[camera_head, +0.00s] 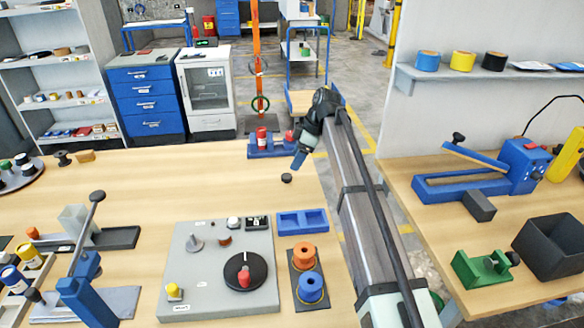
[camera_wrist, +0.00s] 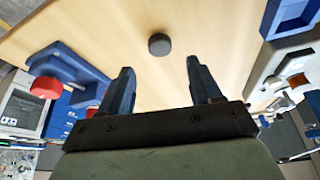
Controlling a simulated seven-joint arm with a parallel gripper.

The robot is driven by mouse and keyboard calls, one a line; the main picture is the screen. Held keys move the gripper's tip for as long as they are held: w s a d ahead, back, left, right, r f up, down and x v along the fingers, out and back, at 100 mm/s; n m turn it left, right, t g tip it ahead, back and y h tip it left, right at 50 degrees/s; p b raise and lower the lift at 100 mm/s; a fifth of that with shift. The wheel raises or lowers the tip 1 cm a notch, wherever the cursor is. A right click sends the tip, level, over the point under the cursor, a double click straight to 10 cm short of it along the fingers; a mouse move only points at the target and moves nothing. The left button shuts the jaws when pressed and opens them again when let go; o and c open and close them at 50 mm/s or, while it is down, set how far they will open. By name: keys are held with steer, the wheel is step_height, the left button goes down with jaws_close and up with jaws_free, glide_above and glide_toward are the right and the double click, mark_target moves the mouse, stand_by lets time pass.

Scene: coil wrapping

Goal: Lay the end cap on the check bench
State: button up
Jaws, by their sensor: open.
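A small dark round cap (camera_head: 286,178), which looks like the end cap, lies flat on the wooden bench (camera_head: 140,190), near its right edge. My gripper (camera_head: 298,163) is just above and to the right of it, pointing down, open and empty. In the wrist view the cap (camera_wrist: 159,44) shows beyond and between the two blue fingertips (camera_wrist: 159,66), apart from both. A second wooden bench (camera_head: 425,200) stands at the right across a gap. No label shows which one is the check bench.
A blue stand with red-topped parts (camera_head: 268,147) is close behind the gripper. The right bench carries a blue press (camera_head: 465,185), a green block (camera_head: 482,268) and a black bin (camera_head: 550,248).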

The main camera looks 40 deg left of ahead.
steer(key=shift+v, duration=2.55)
steer(key=w+d+f+m+h, duration=0.1)
steer(key=w+d+f+m, duration=0.15)
steer(key=d+f, duration=0.35)
steer(key=w+d+f+m, duration=0.2)
steer(key=w+d+f, duration=0.15)
steer(key=f, duration=0.45)
steer(key=s+d+f+m, duration=0.2)
steer(key=s+d+f, duration=0.3)
steer(key=f, duration=0.5)
steer(key=s+d+f+m+g+h, duration=0.1)
steer(key=s+d+f+m, duration=0.15)
steer(key=d+f, duration=0.6)
steer(key=s+d+f+m, duration=0.1)
steer(key=s+d+f, duration=0.35)
steer(key=f, duration=0.65)
steer(key=s+d+f+m+g, duration=0.2)
steer(key=s+d+f+m, duration=0.3)
steer(key=s+d+f, duration=0.75)
steer(key=s+d+f+m+h, duration=0.1)
steer(key=s+d+f+m, duration=0.1)
steer(key=s+d+m, duration=0.3)
steer(key=s+d+f+m+g, duration=0.1)
steer(key=s+d+m, duration=0.3)
steer(key=s+d, duration=1)
steer(key=d+f, duration=0.1)
steer(key=d, duration=0.4)
steer(key=shift+s+m+h, duration=0.3)
steer(key=shift+m+h, duration=0.1)
steer(key=shift+o, duration=0.3)
